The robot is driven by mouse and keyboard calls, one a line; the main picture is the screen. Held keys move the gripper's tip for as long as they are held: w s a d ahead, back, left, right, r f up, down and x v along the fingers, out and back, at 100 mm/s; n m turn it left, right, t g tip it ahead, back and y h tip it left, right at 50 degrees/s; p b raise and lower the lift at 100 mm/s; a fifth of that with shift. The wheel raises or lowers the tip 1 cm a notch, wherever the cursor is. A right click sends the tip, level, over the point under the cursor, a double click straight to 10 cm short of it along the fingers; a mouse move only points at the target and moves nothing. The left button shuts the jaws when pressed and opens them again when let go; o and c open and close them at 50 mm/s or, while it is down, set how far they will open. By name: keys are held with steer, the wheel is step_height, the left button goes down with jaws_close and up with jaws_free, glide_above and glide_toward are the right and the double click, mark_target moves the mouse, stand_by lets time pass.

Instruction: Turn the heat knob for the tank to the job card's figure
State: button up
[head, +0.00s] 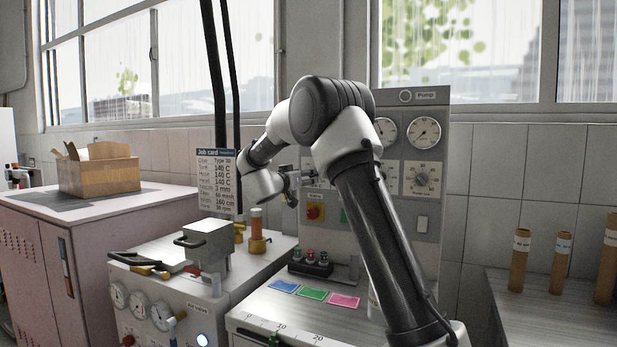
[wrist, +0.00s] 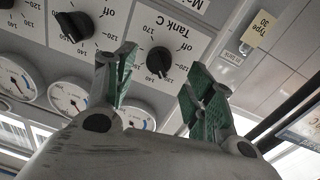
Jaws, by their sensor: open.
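My gripper (wrist: 160,72) is open, its two green-padded fingers apart and empty. In the wrist view, which looks upside down, the black tank heat knob (wrist: 159,60) shows in the gap between the fingertips, under a "Tank C" label. Its dial carries "off" and figures including 120, 140 and 170; I cannot tell surely where its pointer stands. Contact with the fingers is not visible. In the head view my gripper (head: 291,185) is in front of the grey control panel (head: 438,150), and my arm hides the knob. The job card (head: 215,180) lists several lines with 140 C.
Another black knob (wrist: 75,25) is beside the tank knob in the wrist view, with a row of gauges (wrist: 68,98) nearby. In the head view, a red button (head: 313,212) is near my gripper. Coloured cards (head: 313,294) lie on the bench below.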

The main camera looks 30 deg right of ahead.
steer(key=shift+x, duration=2.2)
steer(key=c, duration=1)
